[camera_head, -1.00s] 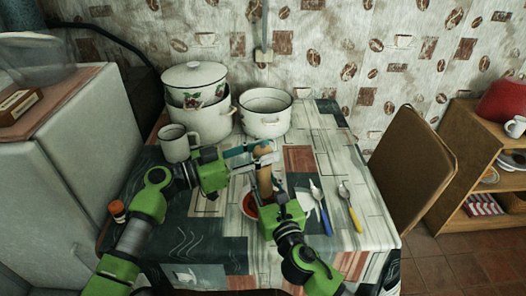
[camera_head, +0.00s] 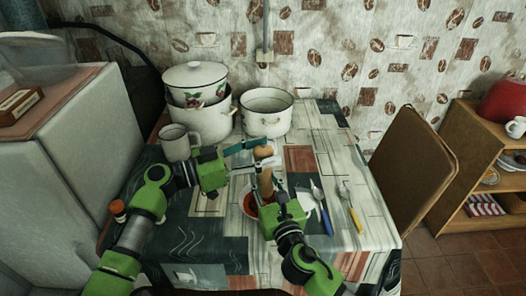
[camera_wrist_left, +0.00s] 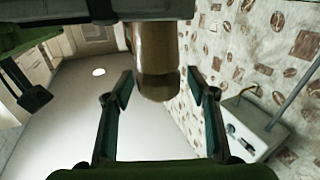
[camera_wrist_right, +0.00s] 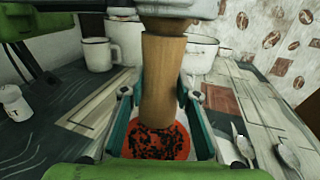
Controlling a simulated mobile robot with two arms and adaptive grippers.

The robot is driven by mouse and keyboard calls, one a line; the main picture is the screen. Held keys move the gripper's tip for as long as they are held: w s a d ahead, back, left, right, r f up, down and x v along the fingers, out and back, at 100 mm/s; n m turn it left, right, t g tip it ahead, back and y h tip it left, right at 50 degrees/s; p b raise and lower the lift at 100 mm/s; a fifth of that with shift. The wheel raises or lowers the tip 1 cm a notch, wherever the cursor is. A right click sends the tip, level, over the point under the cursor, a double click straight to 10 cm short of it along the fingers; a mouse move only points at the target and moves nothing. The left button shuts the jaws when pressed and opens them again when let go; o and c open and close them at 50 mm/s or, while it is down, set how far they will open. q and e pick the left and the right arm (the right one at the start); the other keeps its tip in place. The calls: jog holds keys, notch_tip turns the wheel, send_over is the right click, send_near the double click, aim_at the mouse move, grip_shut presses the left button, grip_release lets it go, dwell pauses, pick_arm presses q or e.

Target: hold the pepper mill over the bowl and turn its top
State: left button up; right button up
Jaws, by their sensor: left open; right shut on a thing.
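The wooden pepper mill (camera_head: 266,181) stands about upright over the bowl (camera_head: 249,206), which holds red food. In the right wrist view the mill's body (camera_wrist_right: 162,85) rises between my fingers, and dark specks lie on the red food (camera_wrist_right: 158,143). My right gripper (camera_head: 266,192) is shut on the mill's body. My left gripper (camera_head: 258,156) is open at the mill's rounded top (camera_head: 264,152), a finger on each side. In the left wrist view the top (camera_wrist_left: 157,70) sits between the spread fingers with gaps beside it. The bowl is partly hidden by my right gripper.
A white mug (camera_head: 178,143), stacked pots (camera_head: 198,105) and an open pot (camera_head: 266,113) stand behind my left gripper. A chair (camera_head: 410,168) stands at the table's right side.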

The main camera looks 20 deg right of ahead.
pick_arm(q)
jog(key=s+a, duration=0.1)
jog(key=a, duration=1.1)
jog(key=shift+s+f, duration=0.15)
